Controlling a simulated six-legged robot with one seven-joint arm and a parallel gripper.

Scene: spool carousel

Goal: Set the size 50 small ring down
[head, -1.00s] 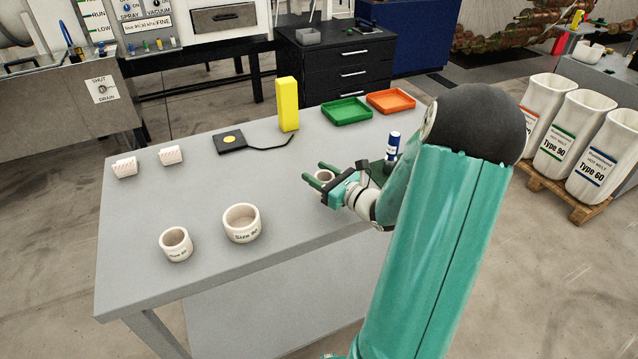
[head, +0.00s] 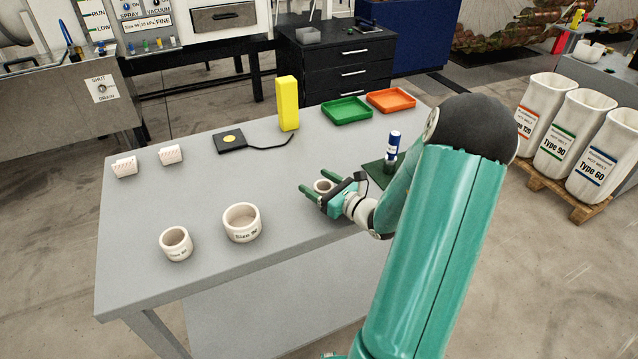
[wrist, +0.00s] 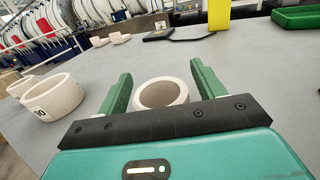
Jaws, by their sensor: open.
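The small ring (head: 323,186) is a cream-white ring near the table's right front side. It also shows in the wrist view (wrist: 161,93), upright with its opening up and apparently resting on the table. My gripper (head: 311,185) is open around it, with one green finger on each side. In the wrist view my gripper (wrist: 162,82) shows a gap between the ring and each finger. The ring's size marking is hidden, and its lower part is covered by my gripper's palm.
Two other cream rings, a larger one (head: 241,222) and a smaller one (head: 176,244), stand to the left on the grey table (head: 140,285). A yellow block (head: 287,104), a green tray (head: 346,111) and an orange tray (head: 391,101) are behind. A blue-and-white bottle (head: 392,148) stands close behind my arm.

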